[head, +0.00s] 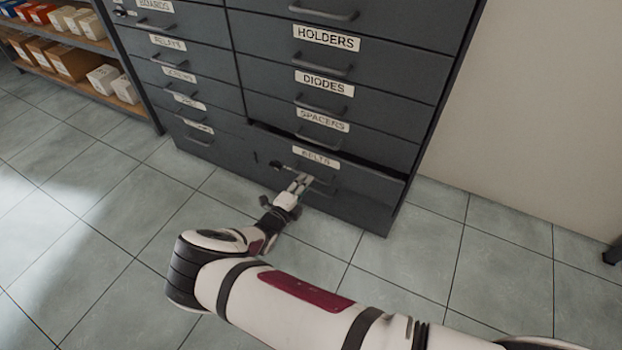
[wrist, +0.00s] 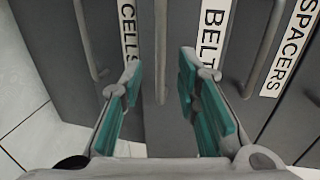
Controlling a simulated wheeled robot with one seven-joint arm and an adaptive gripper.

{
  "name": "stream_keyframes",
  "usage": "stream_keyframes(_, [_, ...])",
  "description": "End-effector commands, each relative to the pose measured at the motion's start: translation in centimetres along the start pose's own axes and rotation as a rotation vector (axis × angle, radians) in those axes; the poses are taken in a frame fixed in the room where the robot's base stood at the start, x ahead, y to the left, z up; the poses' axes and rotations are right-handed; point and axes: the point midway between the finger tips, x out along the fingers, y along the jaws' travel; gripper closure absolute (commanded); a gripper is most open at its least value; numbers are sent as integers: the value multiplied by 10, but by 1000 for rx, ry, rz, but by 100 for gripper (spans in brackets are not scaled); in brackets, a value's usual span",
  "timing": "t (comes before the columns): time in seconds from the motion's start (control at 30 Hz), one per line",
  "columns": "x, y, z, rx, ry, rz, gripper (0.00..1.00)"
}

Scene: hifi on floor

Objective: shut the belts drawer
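The spacers drawer (head: 345,135) and others above look shut. A left column of drawers (head: 190,75) adjoins. A shelf with boxes (head: 75,62) stands at the far left. The tiled floor (head: 110,220) before the cabinet is clear apart from my arm. A wall is at right.

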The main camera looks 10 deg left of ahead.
Motion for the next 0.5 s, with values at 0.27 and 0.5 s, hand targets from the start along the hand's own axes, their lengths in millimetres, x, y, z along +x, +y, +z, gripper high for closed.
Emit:
stream_keyframes(0.27, [44, 1, -1, 2, 2, 0, 71])
stream_keyframes(0.5, [57, 0, 0, 1, 1, 0, 71])
